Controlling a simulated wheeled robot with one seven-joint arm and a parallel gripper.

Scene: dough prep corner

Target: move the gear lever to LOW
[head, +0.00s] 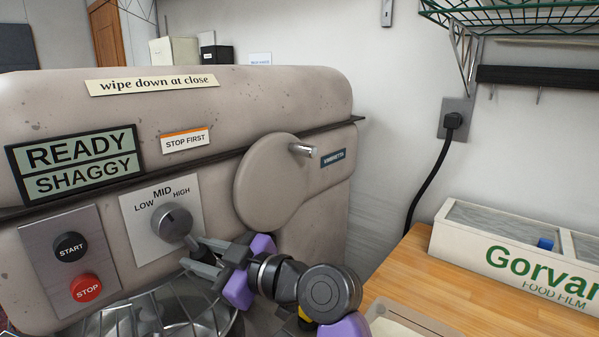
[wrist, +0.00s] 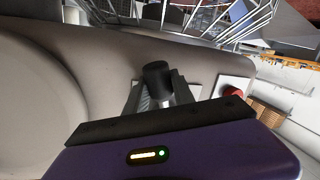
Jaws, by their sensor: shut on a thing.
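The gear lever's round grey dial (head: 172,222) sits on a pale plate (head: 136,215) marked LOW, MID and HIGH on the beige mixer. MID is printed above the dial, LOW to its left and HIGH to its right. A small pale mark near the dial's top seems to face MID. My gripper (head: 191,252) is at the dial's lower right, its fingers shut on the lever's handle. In the wrist view the lever's dark knob end (wrist: 157,82) shows between the fingers. The fingers hide most of the handle in the head view.
Black START (head: 71,247) and red STOP (head: 87,287) buttons are left of the plate. A wire guard (head: 150,318) over a metal bowl lies below. A round hub (head: 268,185) bulges at right. A sign (head: 75,163) reads READY SHAGGY. A film box (head: 500,250) stands on the wooden counter.

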